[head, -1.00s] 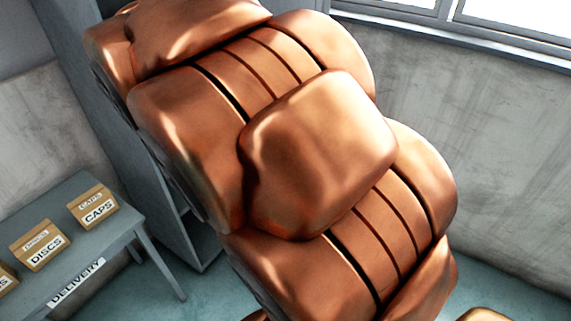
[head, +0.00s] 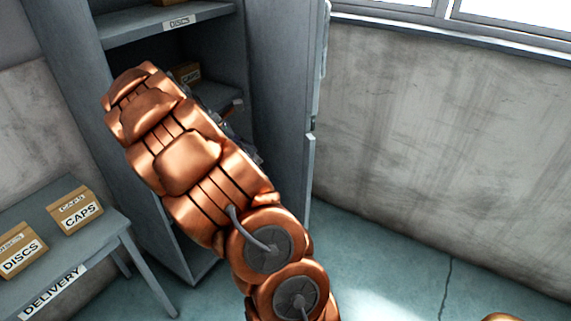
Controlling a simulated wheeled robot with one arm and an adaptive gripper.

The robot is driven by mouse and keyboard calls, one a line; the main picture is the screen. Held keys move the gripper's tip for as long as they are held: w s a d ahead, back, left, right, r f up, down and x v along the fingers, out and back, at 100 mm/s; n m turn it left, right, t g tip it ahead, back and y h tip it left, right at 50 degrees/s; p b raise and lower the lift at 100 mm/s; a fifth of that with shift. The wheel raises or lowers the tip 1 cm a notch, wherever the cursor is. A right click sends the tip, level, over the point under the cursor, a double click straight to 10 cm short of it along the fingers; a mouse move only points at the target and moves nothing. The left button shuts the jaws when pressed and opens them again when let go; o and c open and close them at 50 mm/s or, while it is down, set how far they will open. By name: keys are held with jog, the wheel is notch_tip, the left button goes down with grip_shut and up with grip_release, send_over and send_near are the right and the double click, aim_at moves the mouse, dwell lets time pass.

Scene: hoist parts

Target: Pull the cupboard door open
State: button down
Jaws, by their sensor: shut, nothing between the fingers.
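The grey cupboard (head: 75,60) stands left of centre with its front open, showing dark shelves inside. Its door (head: 313,120) is swung out on the right side and is seen nearly edge-on, with light fittings along its edge. My copper arm reaches up and left across the cupboard opening and hides much of the lower inside. My gripper (head: 236,108) shows only in part, as small grey pieces past the right side of my arm, in front of the dark interior. It is shut and empty, clear of the door edge in the picture.
A shelf labelled DISCS (head: 180,22) and a CAPS box (head: 188,73) are inside the cupboard. Floor (head: 400,260) right of the door is clear.

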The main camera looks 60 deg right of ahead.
jog(key=d+f, duration=0.1)
jog(key=p, duration=0.2)
send_near(293, 162)
notch_tip(293, 162, down, 4)
jog(key=s+d, duration=0.2)
jog(key=shift+s+d+f+n, duration=0.1)
jog(key=shift+s+d+n, duration=0.25)
jog(key=shift+d, duration=0.35)
jog(key=shift+s, duration=0.1)
